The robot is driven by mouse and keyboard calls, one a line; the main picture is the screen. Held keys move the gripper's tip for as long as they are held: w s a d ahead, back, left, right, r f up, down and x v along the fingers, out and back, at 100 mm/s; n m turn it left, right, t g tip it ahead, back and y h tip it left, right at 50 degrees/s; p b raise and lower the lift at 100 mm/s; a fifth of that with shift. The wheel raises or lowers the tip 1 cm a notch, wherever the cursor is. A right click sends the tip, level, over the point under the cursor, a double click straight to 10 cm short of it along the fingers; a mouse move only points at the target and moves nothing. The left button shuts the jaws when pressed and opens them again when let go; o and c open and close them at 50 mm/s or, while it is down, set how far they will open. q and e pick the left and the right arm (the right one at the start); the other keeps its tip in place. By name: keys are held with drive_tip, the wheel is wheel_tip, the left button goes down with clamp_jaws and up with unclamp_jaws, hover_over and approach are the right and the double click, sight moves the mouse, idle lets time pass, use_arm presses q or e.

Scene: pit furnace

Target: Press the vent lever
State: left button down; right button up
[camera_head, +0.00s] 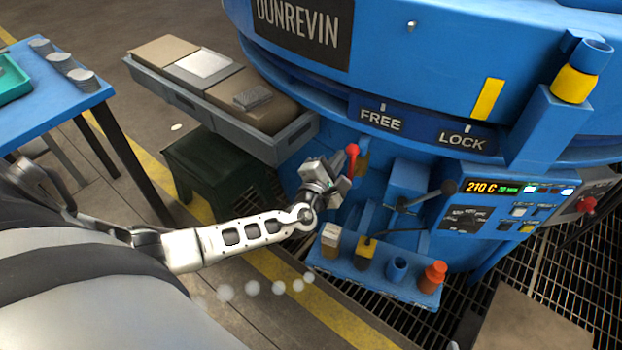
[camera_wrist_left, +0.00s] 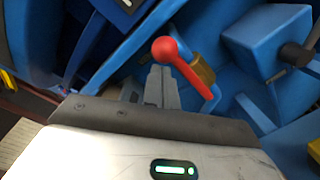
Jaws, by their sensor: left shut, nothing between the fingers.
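The vent lever appears to be the red ball-ended lever (camera_head: 352,150) on the front of the blue furnace (camera_head: 420,60), below the FREE label. In the left wrist view the red lever (camera_wrist_left: 166,50) runs from its ball down to the right, next to a brass-coloured piece (camera_wrist_left: 203,70). My left gripper (camera_head: 340,172) is beside the lever in the head view. In the wrist view its shut, empty fingers (camera_wrist_left: 161,78) point at the ball, close under it. I cannot tell whether they touch it. My right gripper is not in view.
A blue shelf (camera_head: 375,282) with several small items stands below. A grey tray (camera_head: 225,120) juts out at the left, over a dark green stool (camera_head: 215,170).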

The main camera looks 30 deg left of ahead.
use_arm(q)
drive_tip(key=shift+d, duration=0.1)
idle(0.3)
drive_tip(key=s+a+f+b, duration=0.1)
drive_tip(key=s+a, duration=0.1)
drive_tip(key=s, duration=0.9)
drive_tip(key=shift+s+f, duration=0.15)
drive_tip(key=shift+f, duration=0.1)
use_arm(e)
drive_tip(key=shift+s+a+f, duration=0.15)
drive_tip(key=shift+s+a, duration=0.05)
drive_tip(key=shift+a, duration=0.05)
use_arm(q)
drive_tip(key=shift+a, duration=0.15)
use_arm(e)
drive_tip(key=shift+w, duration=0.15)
